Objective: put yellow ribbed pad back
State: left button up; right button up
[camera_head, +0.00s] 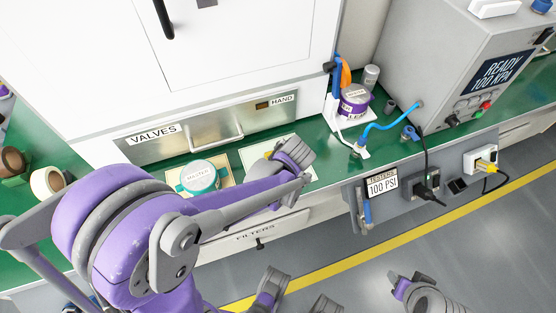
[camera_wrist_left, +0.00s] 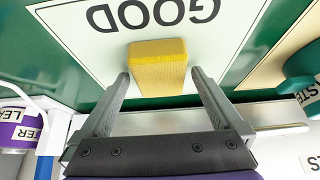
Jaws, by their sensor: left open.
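The yellow ribbed pad (camera_wrist_left: 158,66) lies on a white card marked GOOD (camera_wrist_left: 100,45) in the left wrist view. My left gripper (camera_wrist_left: 160,76) is open, with one finger on each side of the pad's near part and gaps at the tips. In the head view my left gripper (camera_head: 290,155) is over the card (camera_head: 247,153) on the green bench and hides most of the pad. Parts of my right arm (camera_head: 425,297) show at the bottom edge of the head view; its jaw state is unclear.
A teal MASTER roll (camera_head: 200,177) sits left of the card. The VALVES drawer (camera_head: 200,135) is behind. A purple tape roll (camera_head: 354,100) on a white stand, a blue hose (camera_head: 390,125) and the grey press box (camera_head: 450,65) are to the right.

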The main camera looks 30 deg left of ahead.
pick_arm(q)
jog(key=a+p+v, duration=0.1)
jog(key=p+v, duration=0.2)
jog(key=v, duration=0.7)
jog(key=s+d+m+t+h, duration=0.1)
jog(key=s+d+m+h, duration=0.2)
jog(key=s+m, duration=0.6)
jog(key=s+h, duration=0.1)
jog(key=s, duration=0.3)
jog(key=shift+s+d+m+h, duration=0.2)
jog(key=shift+s+m+h, duration=0.1)
jog(key=shift+m, duration=0.1)
